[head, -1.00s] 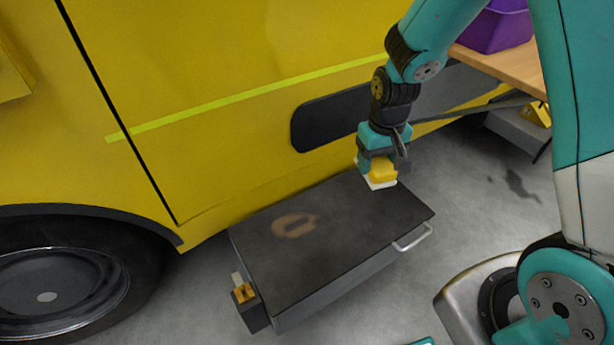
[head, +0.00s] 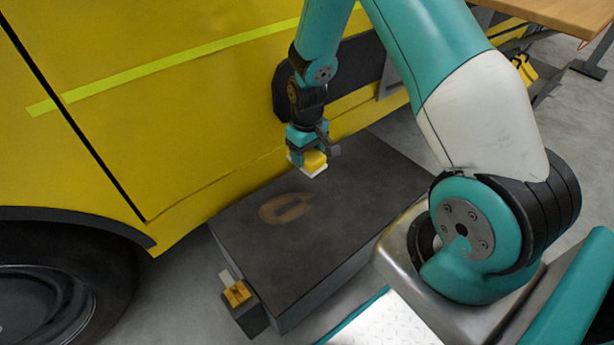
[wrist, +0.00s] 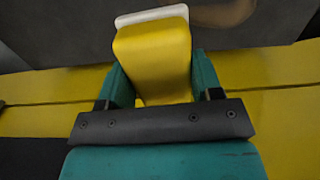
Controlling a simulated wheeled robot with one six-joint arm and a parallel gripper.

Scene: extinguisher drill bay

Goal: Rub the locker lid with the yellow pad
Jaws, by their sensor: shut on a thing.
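My gripper (head: 307,154) is shut on the yellow pad (head: 315,160), which has a white layer on its lower face. The pad is over the far part of the dark grey locker lid (head: 330,215), near the yellow vehicle side. I cannot tell whether the white face touches the lid. In the wrist view the pad (wrist: 152,60) sits between the teal fingers, and part of the stain (wrist: 222,12) shows at the top.
A yellow vehicle (head: 180,130) stands right behind the locker, with a wheel (head: 55,285) at the left. A small dark box with an orange top (head: 238,295) is at the locker's near left corner. A wooden table (head: 560,12) is at the far right.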

